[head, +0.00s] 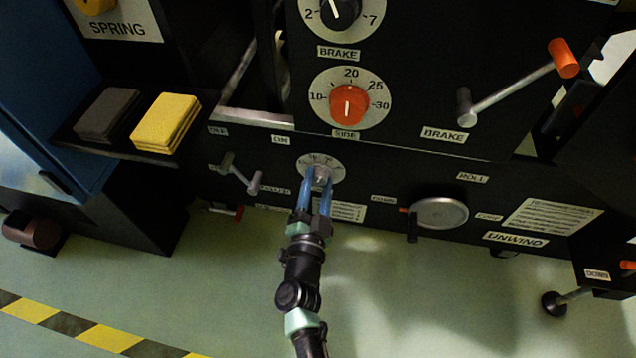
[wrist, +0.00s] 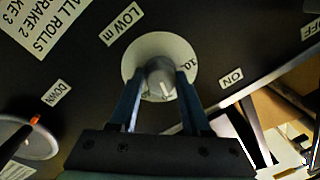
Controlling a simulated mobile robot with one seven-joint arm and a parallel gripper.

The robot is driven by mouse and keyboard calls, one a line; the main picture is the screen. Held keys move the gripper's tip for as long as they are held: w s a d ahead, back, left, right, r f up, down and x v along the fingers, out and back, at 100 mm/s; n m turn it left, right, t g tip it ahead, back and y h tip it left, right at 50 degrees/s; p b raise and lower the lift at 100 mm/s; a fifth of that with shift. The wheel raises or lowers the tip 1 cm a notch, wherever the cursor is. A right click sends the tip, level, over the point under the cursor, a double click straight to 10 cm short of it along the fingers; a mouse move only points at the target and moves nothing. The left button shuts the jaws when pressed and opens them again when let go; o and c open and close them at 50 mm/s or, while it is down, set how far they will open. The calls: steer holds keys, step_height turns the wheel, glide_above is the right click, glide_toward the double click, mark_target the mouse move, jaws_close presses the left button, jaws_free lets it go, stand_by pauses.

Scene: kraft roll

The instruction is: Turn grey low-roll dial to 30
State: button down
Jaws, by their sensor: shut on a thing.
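The grey low-roll dial (head: 320,173) sits on a pale round scale plate (head: 334,166) low on the black machine front. In the wrist view the grey knob (wrist: 159,72) stands between the two blue fingers of my gripper (wrist: 160,80). My gripper (head: 319,180) is shut on this knob. A white pointer mark on the knob points toward the bottom of the wrist view, slightly right. A "LOW m" label (wrist: 122,24) is next to the plate.
Above is an orange side dial (head: 348,105) with a 10 to 30 scale. A small grey lever (head: 243,177) is close on the left. A round handwheel (head: 440,212) is on the right. Open green floor lies in front.

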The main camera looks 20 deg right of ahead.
steer(key=shift+w+a+m, duration=0.1)
steer(key=shift+a+m, duration=0.05)
steer(key=shift+m, duration=0.45)
steer(key=shift+c, duration=1.9)
jaws_free()
steer(key=p+v, duration=0.6)
steer(key=v, duration=0.7)
steer(key=shift+w, duration=0.1)
